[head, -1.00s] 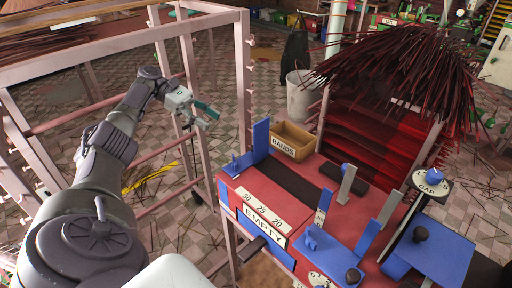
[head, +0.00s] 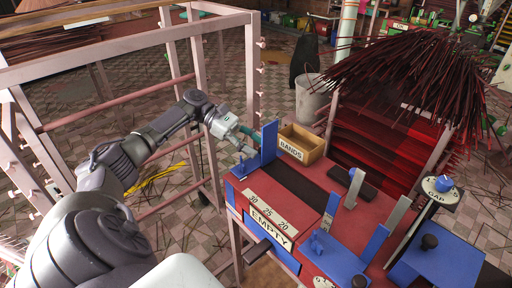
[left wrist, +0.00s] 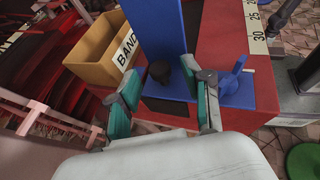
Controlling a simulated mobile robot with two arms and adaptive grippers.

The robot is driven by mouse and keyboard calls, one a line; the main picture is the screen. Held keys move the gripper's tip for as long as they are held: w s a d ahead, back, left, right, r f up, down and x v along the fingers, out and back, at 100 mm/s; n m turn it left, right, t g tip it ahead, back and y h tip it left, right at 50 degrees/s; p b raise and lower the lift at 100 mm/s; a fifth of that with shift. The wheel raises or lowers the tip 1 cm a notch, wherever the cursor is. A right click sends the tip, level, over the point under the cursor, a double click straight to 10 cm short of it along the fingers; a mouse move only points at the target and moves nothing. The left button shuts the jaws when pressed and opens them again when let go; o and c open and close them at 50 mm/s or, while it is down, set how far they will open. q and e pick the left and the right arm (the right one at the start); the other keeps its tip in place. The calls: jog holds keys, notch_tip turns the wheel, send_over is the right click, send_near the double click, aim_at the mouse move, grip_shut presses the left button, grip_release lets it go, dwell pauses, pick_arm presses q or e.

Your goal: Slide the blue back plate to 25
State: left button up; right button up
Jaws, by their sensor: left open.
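The blue back plate (head: 269,143) stands upright at the left end of the red table, by the 30 end of the white scale (head: 268,212) marked 30, 25, 20. In the left wrist view the back plate (left wrist: 155,22) has a black knob (left wrist: 160,72) on its rear and a blue foot with a pointer-like tab (left wrist: 236,82). My left gripper (head: 250,143) is open just behind the plate. In the left wrist view its teal-padded fingers (left wrist: 164,86) lie either side of the knob; I cannot tell whether they touch it. My right gripper is not in view.
A wooden BANDS box (head: 300,143) stands close beside the plate. A dark strip (head: 305,187) runs along the red table. Other blue and grey uprights (head: 374,244) stand further right. A pink frame (head: 205,110) is near my left arm.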

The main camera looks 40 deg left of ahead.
pick_arm(q)
jog(key=shift+w+d+f, duration=0.15)
jog(key=shift+d+f, duration=0.05)
jog(key=shift+d, duration=0.2)
jog(key=shift+c, duration=0.2)
grip_shut()
